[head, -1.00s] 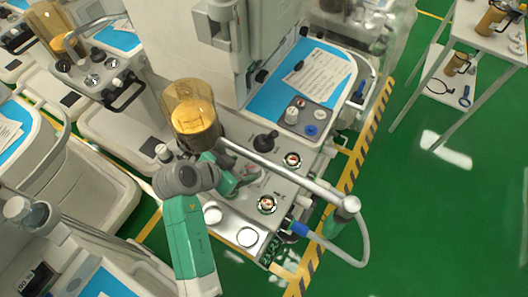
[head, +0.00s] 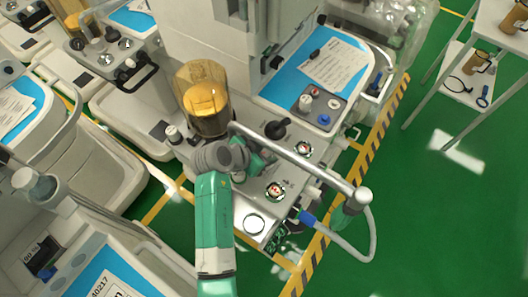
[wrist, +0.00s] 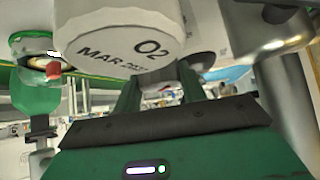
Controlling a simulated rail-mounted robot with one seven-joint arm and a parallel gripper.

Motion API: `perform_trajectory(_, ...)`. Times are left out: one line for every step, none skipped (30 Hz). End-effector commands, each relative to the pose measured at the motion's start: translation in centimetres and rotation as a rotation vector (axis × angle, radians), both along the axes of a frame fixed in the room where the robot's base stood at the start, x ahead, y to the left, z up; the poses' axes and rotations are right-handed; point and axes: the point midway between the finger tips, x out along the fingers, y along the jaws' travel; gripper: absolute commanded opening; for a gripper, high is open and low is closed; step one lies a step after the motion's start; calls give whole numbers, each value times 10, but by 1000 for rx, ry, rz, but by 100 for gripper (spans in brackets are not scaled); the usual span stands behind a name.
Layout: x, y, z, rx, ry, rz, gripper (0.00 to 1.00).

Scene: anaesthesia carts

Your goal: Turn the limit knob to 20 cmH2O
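A black knob (head: 277,129) stands on the grey panel of the middle cart, just right of the amber canister (head: 205,105). It looks like the limit knob, but its scale is too small to read. My gripper (head: 262,163) is low over the panel, below and left of this knob, beside the canister and partly under the slanting silver tube (head: 295,158). In the wrist view, my gripper's two dark green fingers (wrist: 160,88) are apart with a see-through gap between them. The knob cannot be made out between them there.
A white cylinder marked O2 (wrist: 125,40) fills the upper wrist view, close to the fingers. Round gauges (head: 275,191) and a white-faced dial (head: 254,224) lie on the panel. A blue-tipped hose (head: 340,240) hangs at the front right.

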Motion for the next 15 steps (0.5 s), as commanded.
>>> perform_trajectory(0,0,0,0,0,0,24)
perform_trajectory(0,0,0,0,0,0,18)
perform_trajectory(0,0,0,0,0,0,18)
perform_trajectory(0,0,0,0,1,2,18)
perform_trajectory(0,-1,2,0,1,11,18)
perform_trajectory(-1,-2,4,-2,1,37,18)
perform_trajectory(-1,-2,6,-1,2,66,18)
perform_trajectory(-2,-2,7,-2,2,99,18)
perform_trajectory(-2,-3,7,-1,3,144,18)
perform_trajectory(-1,-2,7,-2,3,176,18)
perform_trajectory(-2,-2,6,-1,3,204,18)
perform_trajectory(-1,-2,5,0,3,235,18)
perform_trajectory(-1,-1,4,-1,2,254,18)
perform_trajectory(-1,-1,3,0,2,267,18)
perform_trajectory(-1,-1,2,0,0,278,18)
